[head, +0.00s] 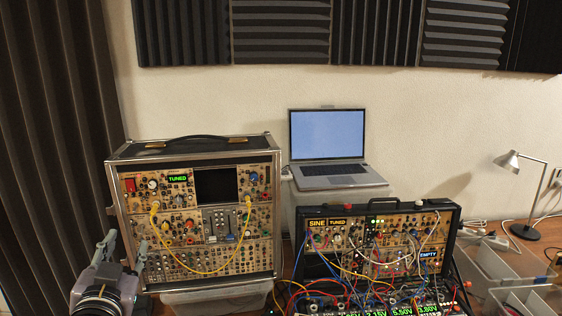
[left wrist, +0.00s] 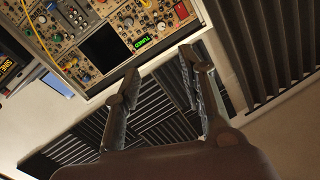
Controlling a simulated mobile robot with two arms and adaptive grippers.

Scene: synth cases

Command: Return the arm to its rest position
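My left gripper (head: 124,244) is at the lower left of the head view, in front of the left edge of the tall synth case (head: 206,274). In the left wrist view the two fingers of my left gripper (left wrist: 158,62) stand apart with nothing between them. The tall case, with a "TUNED" display, a dark screen and a yellow cable, shows beyond the fingers in that view. My right gripper is in neither view.
A second, lower synth case (head: 452,222) with many patch cables stands right of the tall one. A laptop (head: 327,135) stands open behind. A desk lamp (head: 524,232) and clear bins (head: 487,266) are at the right. Dark foam panels line the wall.

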